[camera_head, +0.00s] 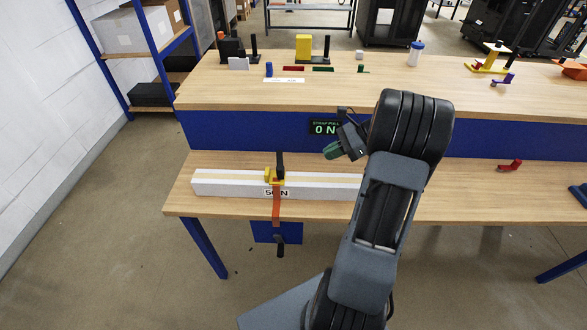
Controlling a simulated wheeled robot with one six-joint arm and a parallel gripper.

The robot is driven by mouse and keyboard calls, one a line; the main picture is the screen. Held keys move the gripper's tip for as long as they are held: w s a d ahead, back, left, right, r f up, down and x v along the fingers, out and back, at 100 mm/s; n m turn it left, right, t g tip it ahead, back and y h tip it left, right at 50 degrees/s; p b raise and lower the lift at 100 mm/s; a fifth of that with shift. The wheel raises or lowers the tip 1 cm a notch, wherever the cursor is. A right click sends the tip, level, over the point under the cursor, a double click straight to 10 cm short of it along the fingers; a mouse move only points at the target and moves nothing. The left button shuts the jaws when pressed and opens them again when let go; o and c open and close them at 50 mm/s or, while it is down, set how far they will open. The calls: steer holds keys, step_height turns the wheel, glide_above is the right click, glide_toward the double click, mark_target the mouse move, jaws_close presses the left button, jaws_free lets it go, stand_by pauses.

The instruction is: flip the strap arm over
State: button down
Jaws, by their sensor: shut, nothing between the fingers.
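A yellow strap fitting (271,175) sits on top of a long white bar (225,185) on the lower bench shelf. A black arm (280,163) stands roughly upright from it; this looks like the strap arm. An orange strap (276,208) runs from the fitting down over the bar and the shelf's front edge, with a black end piece (280,243) hanging low. My gripper (331,151), with green fingers, is shut and empty above and to the right of the fitting, apart from it. My arm hides the right end of the bar.
A display (325,127) reading 0 N is on the blue riser behind my gripper. A red part (510,166) lies right on the lower shelf. The upper bench (220,88) holds several small parts. The shelf's front strip is mostly clear.

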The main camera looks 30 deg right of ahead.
steer(key=d, duration=0.1)
steer(key=m, duration=0.1)
glide_above(293, 179)
steer(key=s+d, duration=0.2)
steer(key=d, duration=0.2)
steer(key=shift+t, duration=0.3)
step_height(293, 179, down, 5)
steer(key=shift+w+a+f, duration=0.1)
steer(key=shift+w+f, duration=0.05)
steer(key=shift+f, duration=0.05)
steer(key=a, duration=0.1)
steer(key=w+a, duration=0.1)
steer(key=shift+w+a+f, duration=0.1)
steer(key=shift+a, duration=0.3)
steer(key=shift+w+a, duration=0.25)
steer(key=shift+a, duration=0.35)
